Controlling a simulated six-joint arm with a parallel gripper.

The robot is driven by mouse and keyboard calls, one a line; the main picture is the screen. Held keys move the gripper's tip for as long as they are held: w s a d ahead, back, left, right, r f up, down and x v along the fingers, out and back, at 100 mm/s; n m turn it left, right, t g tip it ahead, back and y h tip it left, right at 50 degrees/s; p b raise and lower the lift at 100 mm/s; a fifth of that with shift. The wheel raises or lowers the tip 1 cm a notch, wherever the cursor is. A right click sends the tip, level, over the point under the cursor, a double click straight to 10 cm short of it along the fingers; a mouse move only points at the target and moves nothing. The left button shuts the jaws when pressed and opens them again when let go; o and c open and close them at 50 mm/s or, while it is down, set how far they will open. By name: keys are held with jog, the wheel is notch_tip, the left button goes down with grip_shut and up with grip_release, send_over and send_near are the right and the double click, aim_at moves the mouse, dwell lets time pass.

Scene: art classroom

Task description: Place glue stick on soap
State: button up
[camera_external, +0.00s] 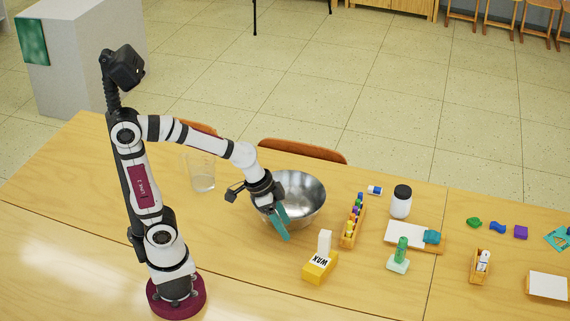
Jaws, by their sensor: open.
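A green upright stick (402,248), which looks like a glue stick, stands on a pale green block (397,266), which looks like the soap. The stick appears upright and rests on the block's top. A small white and blue cylinder (375,190) lies behind the marker tray; I cannot tell whether it is also a glue stick. My gripper (284,226) has teal fingers and is open and empty. It points down in front of the metal bowl, well left of the green stick and block.
The metal bowl (309,204) is right behind my gripper. A white-bodied jar (401,207) and clear cup (202,181) stand farther back.

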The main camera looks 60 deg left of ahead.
jog(key=s+a+f+g+y, duration=0.1)
jog(key=s+a+g+y, duration=0.3)
jog(key=s+a, duration=0.8)
jog(key=s, duration=0.4)
jog(key=shift+s+a+f, duration=0.15)
jog(key=shift+s+a, duration=0.1)
jog(key=shift+a, duration=0.1)
